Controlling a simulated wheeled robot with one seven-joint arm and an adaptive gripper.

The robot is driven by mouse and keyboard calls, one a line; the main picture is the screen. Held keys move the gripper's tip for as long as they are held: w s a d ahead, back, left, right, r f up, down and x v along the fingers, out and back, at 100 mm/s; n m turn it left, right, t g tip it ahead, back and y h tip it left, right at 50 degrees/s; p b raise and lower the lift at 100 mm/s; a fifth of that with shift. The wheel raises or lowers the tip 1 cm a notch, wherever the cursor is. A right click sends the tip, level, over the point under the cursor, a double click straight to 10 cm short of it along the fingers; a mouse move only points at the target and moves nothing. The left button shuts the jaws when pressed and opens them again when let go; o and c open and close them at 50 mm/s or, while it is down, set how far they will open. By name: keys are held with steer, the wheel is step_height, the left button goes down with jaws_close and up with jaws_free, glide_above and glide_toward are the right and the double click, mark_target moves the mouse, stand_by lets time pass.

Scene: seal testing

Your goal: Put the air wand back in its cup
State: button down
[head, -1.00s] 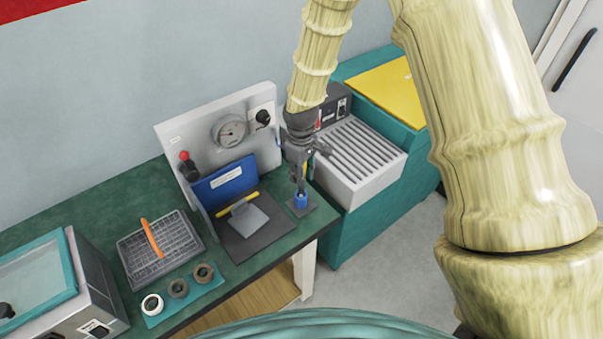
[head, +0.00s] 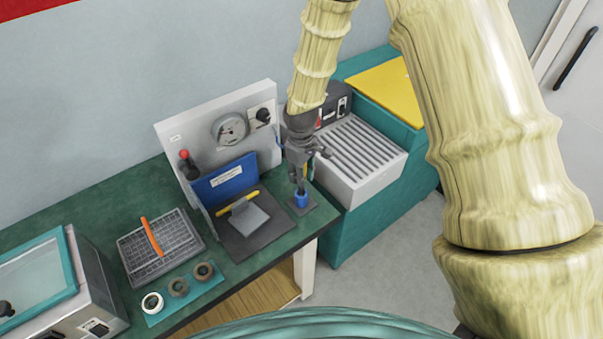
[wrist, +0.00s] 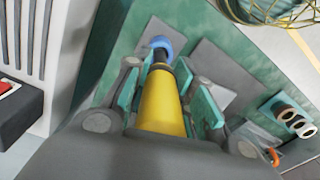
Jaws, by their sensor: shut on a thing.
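My gripper (head: 299,172) points down over the right end of the green bench. In the wrist view its pads (wrist: 163,90) are shut on the yellow air wand (wrist: 160,107), which has a dark lower end. The blue cup (head: 301,200) stands on a small grey plate just below my gripper. In the wrist view the blue cup (wrist: 160,42) lies in line with the wand's dark end, which overlaps its opening. How deep the end sits in the cup I cannot tell.
Left of the cup is a grey panel with a gauge (head: 230,129) and a blue plate (head: 225,178). A grey tray (head: 185,240) and several rings (head: 178,287) lie farther left. A ribbed grey unit (head: 362,155) stands close on the right.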

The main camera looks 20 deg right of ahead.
mark_target(301, 193)
steer(key=shift+f+b, duration=0.85)
steer(key=shift+f, duration=1.15)
steer(key=shift+f, duration=0.55)
steer(key=c, duration=1.1)
jaws_free()
steer(key=shift+r, duration=0.1)
steer(key=shift+r+p, duration=3.35)
steer(key=shift+r, duration=1.85)
